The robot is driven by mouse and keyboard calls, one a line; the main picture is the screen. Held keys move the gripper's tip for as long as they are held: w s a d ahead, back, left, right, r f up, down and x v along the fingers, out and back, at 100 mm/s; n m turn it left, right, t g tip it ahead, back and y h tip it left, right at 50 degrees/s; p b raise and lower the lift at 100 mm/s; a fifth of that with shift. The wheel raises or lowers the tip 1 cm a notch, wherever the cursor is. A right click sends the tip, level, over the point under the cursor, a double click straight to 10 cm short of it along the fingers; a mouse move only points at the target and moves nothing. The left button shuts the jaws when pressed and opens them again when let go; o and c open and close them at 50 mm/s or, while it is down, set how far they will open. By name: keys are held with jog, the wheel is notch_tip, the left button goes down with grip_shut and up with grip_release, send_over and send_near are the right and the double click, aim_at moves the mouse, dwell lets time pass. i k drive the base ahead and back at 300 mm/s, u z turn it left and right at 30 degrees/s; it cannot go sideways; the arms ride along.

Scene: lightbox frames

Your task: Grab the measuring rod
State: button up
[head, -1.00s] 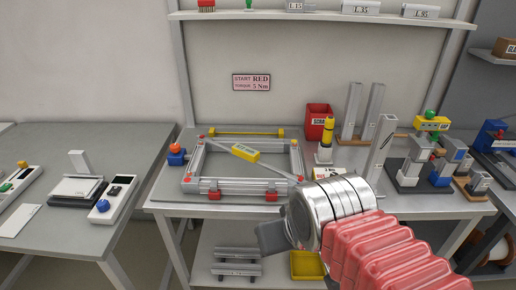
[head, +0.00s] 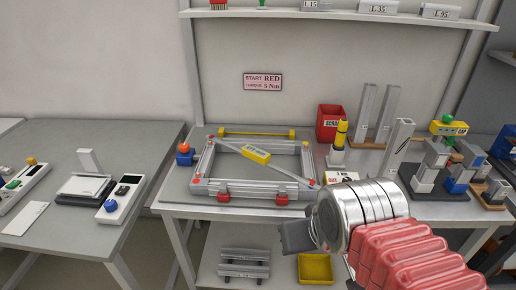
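The measuring rod appears to be the thin grey rod with a yellow body (head: 257,154), lying diagonally across a grey metal frame (head: 250,189) on the middle workbench. The frame has red clamps along its front bar and red corner marks. A separate yellow bar with block ends (head: 257,133) lies behind the frame. My gripper (head: 296,237) shows at lower centre right, its dark fingers pointing left, in front of and below the bench's front edge in the picture. It is apart from the rod. The fingers overlap from this angle, so their opening is hidden.
A blue block with an orange knob (head: 184,156) stands left of the frame. A yellow-topped post (head: 339,142), red scrap bin (head: 331,122) and upright profiles (head: 375,112) stand to the right. A yellow tray (head: 315,268) sits on the lower shelf. A side table (head: 70,150) is at left.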

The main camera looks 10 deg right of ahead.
aim_at(259, 156)
jog(key=i, duration=0.95)
jog(key=u, duration=0.05)
